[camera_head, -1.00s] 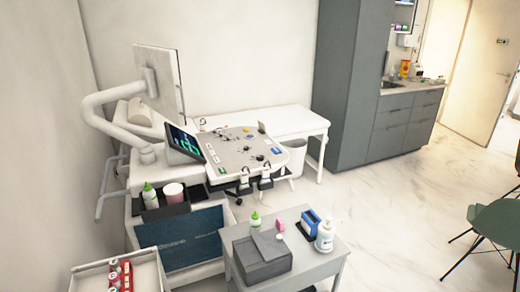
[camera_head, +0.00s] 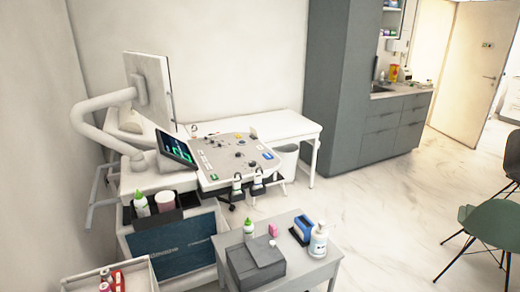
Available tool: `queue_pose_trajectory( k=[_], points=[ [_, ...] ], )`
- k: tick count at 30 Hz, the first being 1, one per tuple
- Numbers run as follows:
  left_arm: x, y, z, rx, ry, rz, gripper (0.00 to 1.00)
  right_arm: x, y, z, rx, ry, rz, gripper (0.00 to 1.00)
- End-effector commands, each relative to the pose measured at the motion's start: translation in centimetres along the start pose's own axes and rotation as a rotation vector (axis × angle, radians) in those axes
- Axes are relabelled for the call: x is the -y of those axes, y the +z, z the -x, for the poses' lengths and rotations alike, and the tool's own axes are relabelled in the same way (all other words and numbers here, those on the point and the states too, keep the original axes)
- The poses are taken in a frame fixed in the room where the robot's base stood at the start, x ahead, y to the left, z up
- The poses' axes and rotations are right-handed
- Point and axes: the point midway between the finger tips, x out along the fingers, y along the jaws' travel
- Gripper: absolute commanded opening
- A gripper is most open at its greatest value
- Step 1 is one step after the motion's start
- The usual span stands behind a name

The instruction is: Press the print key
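An ultrasound machine stands left of centre, with a white control panel (camera_head: 234,158) bearing several knobs and small coloured keys. Green, blue and yellow keys show on the panel, but they are too small to tell which is the print key. A tilted touch screen (camera_head: 175,147) with green marks sits at the panel's left. A monitor (camera_head: 152,88) on a white bent arm stands above, seen from its side. Neither of my grippers is in view.
A grey side table (camera_head: 322,266) in front holds a grey box (camera_head: 256,264), a green-capped bottle, a blue item and a pump bottle (camera_head: 318,241). A white desk (camera_head: 290,126) stands behind the panel. The floor between is clear.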

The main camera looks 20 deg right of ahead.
Motion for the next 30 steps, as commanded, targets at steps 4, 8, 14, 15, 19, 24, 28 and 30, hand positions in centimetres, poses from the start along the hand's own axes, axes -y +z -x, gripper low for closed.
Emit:
queue_pose_trajectory(
  k=[4, 8, 14, 15, 19, 24, 28, 30],
  points=[
    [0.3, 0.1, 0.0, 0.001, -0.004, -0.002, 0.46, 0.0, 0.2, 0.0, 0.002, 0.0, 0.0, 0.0],
    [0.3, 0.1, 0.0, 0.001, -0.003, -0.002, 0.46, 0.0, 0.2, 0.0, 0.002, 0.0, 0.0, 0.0],
    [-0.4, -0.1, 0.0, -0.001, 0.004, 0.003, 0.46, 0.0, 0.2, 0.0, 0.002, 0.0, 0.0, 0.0],
    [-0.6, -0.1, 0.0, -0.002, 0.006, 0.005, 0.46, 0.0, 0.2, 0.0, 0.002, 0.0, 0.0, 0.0],
    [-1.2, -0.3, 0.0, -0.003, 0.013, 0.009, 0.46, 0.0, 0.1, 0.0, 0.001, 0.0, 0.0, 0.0],
    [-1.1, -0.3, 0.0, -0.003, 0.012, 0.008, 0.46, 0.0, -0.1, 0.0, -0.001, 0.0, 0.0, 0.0],
    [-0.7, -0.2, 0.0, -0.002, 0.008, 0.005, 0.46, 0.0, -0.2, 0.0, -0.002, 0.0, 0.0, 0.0],
    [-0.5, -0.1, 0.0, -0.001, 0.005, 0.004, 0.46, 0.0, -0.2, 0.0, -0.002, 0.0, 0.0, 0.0]
  ],
)
